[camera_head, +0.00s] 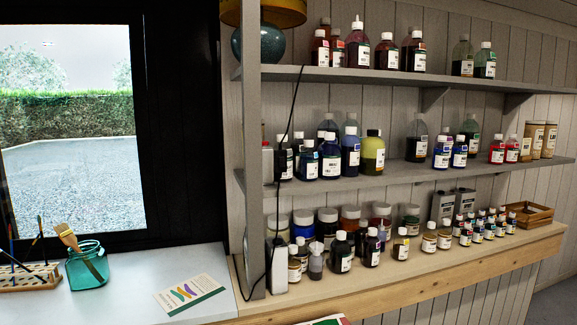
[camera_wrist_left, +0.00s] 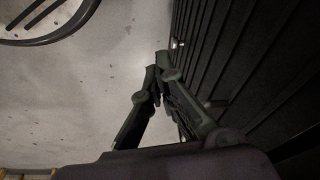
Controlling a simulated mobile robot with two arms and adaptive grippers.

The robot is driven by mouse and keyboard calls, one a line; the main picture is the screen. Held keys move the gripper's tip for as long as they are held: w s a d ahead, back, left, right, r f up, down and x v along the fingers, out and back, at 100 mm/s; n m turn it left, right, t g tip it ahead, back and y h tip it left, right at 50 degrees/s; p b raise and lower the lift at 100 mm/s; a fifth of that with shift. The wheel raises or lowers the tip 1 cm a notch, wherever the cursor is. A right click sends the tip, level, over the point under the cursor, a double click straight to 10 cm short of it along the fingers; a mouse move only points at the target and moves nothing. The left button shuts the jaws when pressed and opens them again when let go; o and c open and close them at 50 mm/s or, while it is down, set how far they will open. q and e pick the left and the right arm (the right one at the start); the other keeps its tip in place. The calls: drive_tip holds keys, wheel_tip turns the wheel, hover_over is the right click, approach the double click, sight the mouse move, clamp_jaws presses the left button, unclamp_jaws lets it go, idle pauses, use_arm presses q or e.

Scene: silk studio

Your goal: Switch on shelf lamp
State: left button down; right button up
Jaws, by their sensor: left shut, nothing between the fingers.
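The shelf lamp stands at the left end of the top shelf in the head view, with a round blue-teal base (camera_head: 260,46) and a yellow shade (camera_head: 272,12) cut off by the top edge. I cannot tell whether it is lit. A thin dark cord (camera_head: 284,142) hangs from the top shelf level past the lower shelves. No switch can be made out. My left gripper (camera_wrist_left: 160,74) shows in the left wrist view, shut and empty. The lamp is not recognizable there. Neither gripper appears in the head view.
Wooden shelves (camera_head: 400,78) hold many paint bottles. A white counter (camera_head: 130,292) carries a teal jar (camera_head: 87,268) with brushes, a brush rack (camera_head: 28,277) and a card (camera_head: 190,294). In the wrist view, dark slatted panelling (camera_wrist_left: 255,75) lies right and a dark ring (camera_wrist_left: 50,38) upper left.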

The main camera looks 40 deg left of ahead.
use_arm(q)
drive_tip(key=w+r+t+p, duration=0.1)
drive_tip(key=w+r, duration=0.3)
drive_tip(key=r, duration=0.6)
drive_tip(key=w+r+t+p, duration=0.1)
drive_tip(key=w+r, duration=0.2)
drive_tip(key=r, duration=0.7)
drive_tip(key=w+r+t, duration=0.1)
drive_tip(key=w+r, duration=0.3)
drive_tip(key=r, duration=0.7)
drive_tip(key=w+a+r+m+t+y, duration=0.1)
drive_tip(key=w+a+r+t, duration=0.35)
drive_tip(key=w+r, duration=0.55)
drive_tip(key=w+a+r+t+y, duration=0.1)
drive_tip(key=w+a+r+t, duration=0.45)
drive_tip(key=w, duration=0.75)
drive_tip(key=w+a+r+n+t+y, duration=0.1)
drive_tip(key=w+a+r+t+y, duration=0.2)
drive_tip(key=r, duration=0.5)
drive_tip(key=w+a+r+n+t+y, duration=0.15)
drive_tip(key=a+r, duration=0.25)
drive_tip(key=r, duration=0.4)
drive_tip(key=s+a+r+n+g+y, duration=0.4)
drive_tip(key=a+r+n+g+y, duration=0.4)
drive_tip(key=a+r+n+y, duration=0.4)
drive_tip(key=n+y, duration=0.1)
drive_tip(key=y, duration=0.3)
drive_tip(key=shift+s+r+g+p, duration=0.15)
drive_tip(key=shift+r+g+p, duration=0.1)
drive_tip(key=shift+g+p, duration=0.1)
